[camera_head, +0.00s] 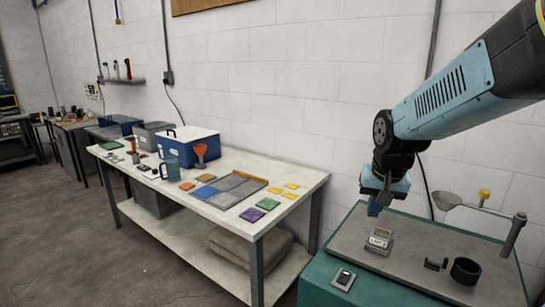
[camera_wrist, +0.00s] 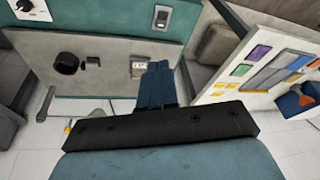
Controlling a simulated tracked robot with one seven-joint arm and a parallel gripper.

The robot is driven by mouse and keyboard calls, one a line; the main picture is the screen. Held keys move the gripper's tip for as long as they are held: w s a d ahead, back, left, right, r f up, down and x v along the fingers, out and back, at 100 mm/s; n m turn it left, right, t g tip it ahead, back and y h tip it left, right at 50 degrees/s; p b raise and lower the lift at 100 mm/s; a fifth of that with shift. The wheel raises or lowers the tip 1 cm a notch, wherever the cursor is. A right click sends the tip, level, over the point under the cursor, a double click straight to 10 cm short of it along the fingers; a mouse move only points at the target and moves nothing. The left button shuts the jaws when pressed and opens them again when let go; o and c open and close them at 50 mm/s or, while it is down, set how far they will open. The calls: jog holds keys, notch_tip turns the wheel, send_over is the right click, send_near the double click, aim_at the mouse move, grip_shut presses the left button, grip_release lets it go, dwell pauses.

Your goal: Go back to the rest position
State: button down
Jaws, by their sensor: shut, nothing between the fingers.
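My gripper (camera_head: 375,209) hangs from my blue and black arm on the right of the head view, pointing down above the left part of the grey board on the green bench. In the wrist view its two blue fingers (camera_wrist: 158,75) are together with nothing between them. A small grey device with a label (camera_head: 379,241) stands on the board just below the gripper; in the wrist view it is beside the fingertips (camera_wrist: 139,68). The gripper appears apart from it.
A gap separates the two.

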jog(key=s+r+n+t, duration=0.2)
jog(key=s+r, duration=0.5)
jog(key=s, duration=0.6)
jog(key=shift+n, duration=0.4)
jog(key=shift+s+a+r, duration=0.1)
